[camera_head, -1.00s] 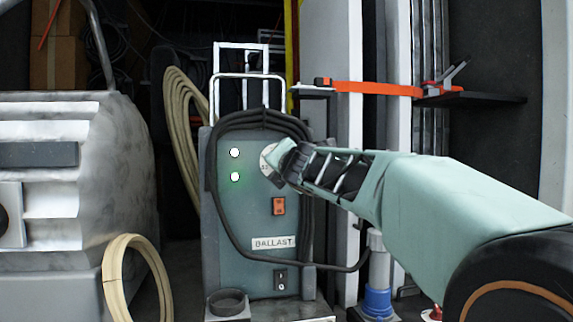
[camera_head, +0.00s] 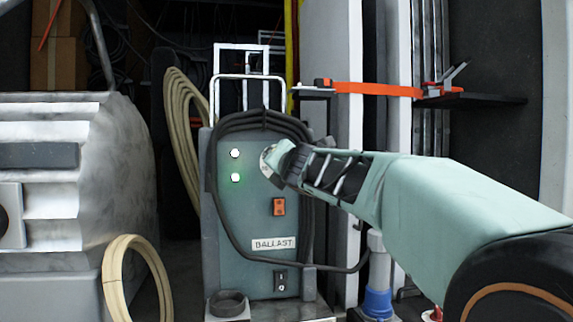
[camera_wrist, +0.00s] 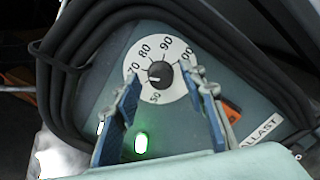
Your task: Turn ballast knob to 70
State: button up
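The ballast box (camera_head: 235,210) stands upright in the head view, with a "BALLAST" label on its front. Its round white dial (camera_head: 265,160) is mostly hidden behind my gripper (camera_head: 282,160). In the wrist view the dial (camera_wrist: 170,48) shows numbers including 50, 70, 80, 90 and 100. The black knob (camera_wrist: 159,74) sits at its centre, with a small pale mark toward the left side, between 50 and 70. My gripper (camera_wrist: 167,84) is open. Its blue fingers stand either side of the knob, apart from it in the picture; the left fingertip covers part of the scale.
Two lit lamps (camera_head: 235,165) and an orange switch (camera_head: 279,206) are on the box front. A black cable (camera_head: 212,175) loops around the box. A coiled hose (camera_head: 112,275) and a large metal machine (camera_head: 60,170) stand to the left.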

notch_tip(320, 180, up, 10)
dwell(1.0)
jog(key=shift+a, duration=0.1)
